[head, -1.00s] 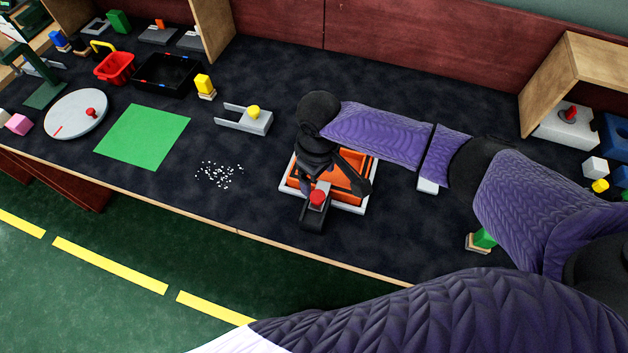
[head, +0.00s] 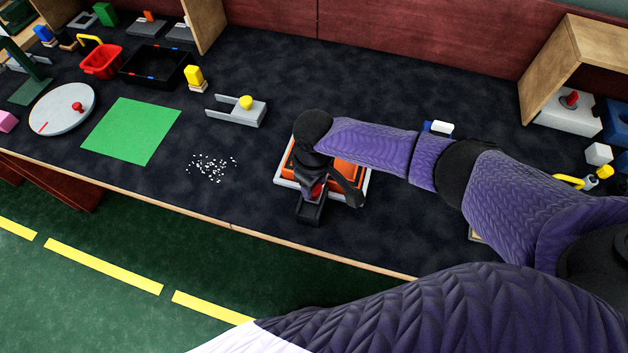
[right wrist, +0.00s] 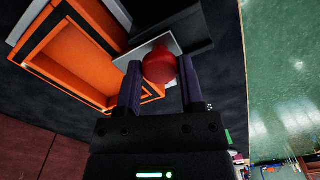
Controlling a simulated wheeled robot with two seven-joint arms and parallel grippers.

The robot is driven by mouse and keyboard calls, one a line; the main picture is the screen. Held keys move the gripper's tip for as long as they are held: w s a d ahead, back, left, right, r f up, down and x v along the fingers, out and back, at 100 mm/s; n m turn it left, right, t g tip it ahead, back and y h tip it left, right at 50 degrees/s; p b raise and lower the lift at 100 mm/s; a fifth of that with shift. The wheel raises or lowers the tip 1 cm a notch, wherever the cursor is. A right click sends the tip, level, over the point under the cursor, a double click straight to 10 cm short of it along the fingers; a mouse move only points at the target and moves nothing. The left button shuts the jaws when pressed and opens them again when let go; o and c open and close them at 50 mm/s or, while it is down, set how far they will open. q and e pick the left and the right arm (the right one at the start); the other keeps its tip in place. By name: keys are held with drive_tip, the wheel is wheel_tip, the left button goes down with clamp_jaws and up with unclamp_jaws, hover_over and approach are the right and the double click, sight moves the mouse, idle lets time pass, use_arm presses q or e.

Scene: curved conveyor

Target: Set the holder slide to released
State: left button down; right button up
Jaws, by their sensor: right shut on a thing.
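The holder is an orange frame (head: 352,175) on a white base, under my right forearm in the head view. It also shows in the right wrist view (right wrist: 75,58) at upper left. A dark track (head: 309,212) juts from its front. The slide's red knob (head: 317,189) is partly covered by my right gripper (head: 322,184). In the right wrist view the round red knob (right wrist: 160,66) sits between the two fingertips of the gripper (right wrist: 160,76), which is shut on it. A pale slide plate (right wrist: 170,46) shows beyond the knob. My left gripper is out of view.
A grey forked piece with a yellow knob (head: 246,103) stands left of the holder. White bits (head: 211,167) and a green mat (head: 131,130) lie further left. The table's front edge is close to the track. A wooden shelf (head: 548,65) stands at right.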

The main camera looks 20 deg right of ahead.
clamp_jaws()
drive_tip(key=p, duration=0.1)
drive_tip(key=s+a+p, duration=0.1)
drive_tip(key=s+p, duration=0.1)
drive_tip(key=shift+s+a+r, duration=0.25)
drive_tip(key=shift+a, duration=0.1)
drive_tip(key=shift+s+a+f, duration=0.1)
drive_tip(key=shift+f, duration=0.25)
drive_tip(key=o, duration=1.1)
unclamp_jaws()
drive_tip(key=shift+s+a, duration=0.1)
drive_tip(key=shift+s, duration=0.05)
wheel_tip(320, 180, up, 10)
drive_tip(key=p, duration=0.4)
